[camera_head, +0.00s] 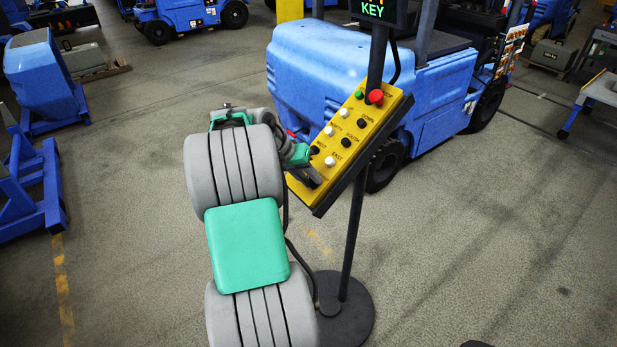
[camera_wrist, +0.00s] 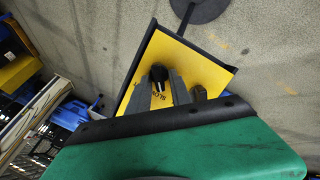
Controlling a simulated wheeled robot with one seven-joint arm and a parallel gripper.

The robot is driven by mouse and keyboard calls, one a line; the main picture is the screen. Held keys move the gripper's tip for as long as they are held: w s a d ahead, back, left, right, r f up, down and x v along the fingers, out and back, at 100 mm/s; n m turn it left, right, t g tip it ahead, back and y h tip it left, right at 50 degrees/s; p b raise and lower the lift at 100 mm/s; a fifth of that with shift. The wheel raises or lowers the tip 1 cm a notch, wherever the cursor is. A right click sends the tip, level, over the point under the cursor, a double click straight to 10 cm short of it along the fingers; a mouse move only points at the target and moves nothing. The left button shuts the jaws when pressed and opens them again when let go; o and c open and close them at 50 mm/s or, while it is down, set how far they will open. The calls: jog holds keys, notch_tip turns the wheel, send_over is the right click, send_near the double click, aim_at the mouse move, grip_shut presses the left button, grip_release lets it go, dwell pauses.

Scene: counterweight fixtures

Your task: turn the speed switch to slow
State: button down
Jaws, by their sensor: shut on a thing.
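The yellow control panel (camera_head: 340,134) is fixed at a tilt to a dark post, and my gripper (camera_head: 309,177) is at its lower end. The speed switch is hidden behind my gripper in the head view. In the wrist view, my gripper (camera_wrist: 163,84) has its two grey fingers on either side of a black knob, the speed switch (camera_wrist: 158,72), and is shut on it. Lettering that looks like "SLOW" shows on the panel between the fingers, partly covered. The knob's exact setting is hard to tell.
The panel carries a red button (camera_head: 375,97), a green button (camera_head: 359,95) and several black and white buttons. A display (camera_head: 374,10) above reads "KEY". The post (camera_head: 355,235) stands on a round base (camera_head: 345,318). A blue vehicle (camera_head: 315,70) stands close behind.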

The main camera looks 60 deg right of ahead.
jog(key=shift+w+r, duration=0.1)
jog(key=shift+r, duration=0.05)
jog(key=c, duration=1.5)
grip_release()
jog(key=b+v, duration=0.1)
jog(key=v, duration=0.6)
jog(key=shift+w+a+r, duration=0.15)
jog(key=shift+w+r, duration=0.05)
jog(key=shift+r, duration=0.1)
